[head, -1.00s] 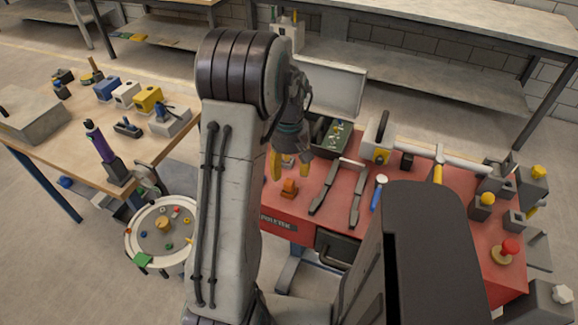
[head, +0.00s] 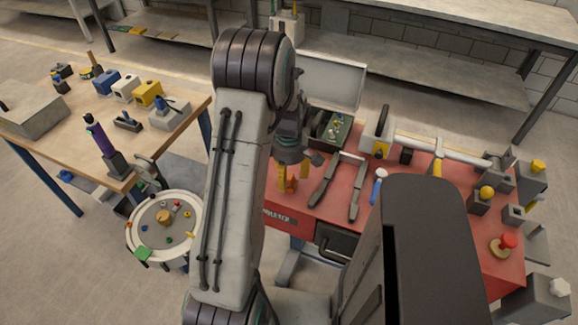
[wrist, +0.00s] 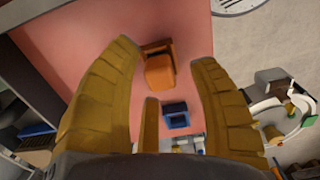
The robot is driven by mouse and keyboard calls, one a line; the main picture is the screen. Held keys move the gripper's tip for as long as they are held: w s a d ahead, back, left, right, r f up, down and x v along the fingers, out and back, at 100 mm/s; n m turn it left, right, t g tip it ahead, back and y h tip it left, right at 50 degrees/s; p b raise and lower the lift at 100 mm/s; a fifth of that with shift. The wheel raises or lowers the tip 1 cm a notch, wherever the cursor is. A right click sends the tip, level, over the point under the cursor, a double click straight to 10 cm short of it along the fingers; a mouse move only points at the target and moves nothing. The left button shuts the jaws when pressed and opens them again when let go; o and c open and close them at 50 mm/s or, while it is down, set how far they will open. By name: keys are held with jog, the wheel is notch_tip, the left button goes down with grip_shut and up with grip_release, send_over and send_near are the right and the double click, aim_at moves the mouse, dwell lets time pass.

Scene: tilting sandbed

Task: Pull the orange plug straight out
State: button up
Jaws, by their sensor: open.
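The orange plug (head: 291,184) stands near the left front edge of the red bench top. In the wrist view it shows as an orange block (wrist: 160,73) with a darker orange-brown part at its upper side. My gripper (head: 295,180) is open, pointing down, with its yellow fingers close around or just above the plug. In the wrist view the plug lies between the fingertips of my gripper (wrist: 163,57), with a gap on each side. I cannot tell how deep the fingers reach. Part of the plug is hidden by a finger in the head view.
A blue block with a dark opening (wrist: 177,115) is near the plug in the wrist view. Right of the plug lie dark-handled tools (head: 323,184) and a blue-handled tool (head: 377,187). A green-lined box (head: 330,130) stands behind. A round tray (head: 140,222) is at left.

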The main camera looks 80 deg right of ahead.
aim_at(289, 176)
jog(key=shift+f, duration=0.8)
jog(key=shift+o, duration=0.2)
grip_shut()
jog(key=shift+c, duration=0.2)
grip_release()
jog(key=shift+r, duration=0.1)
jog(key=shift+r, duration=3.6)
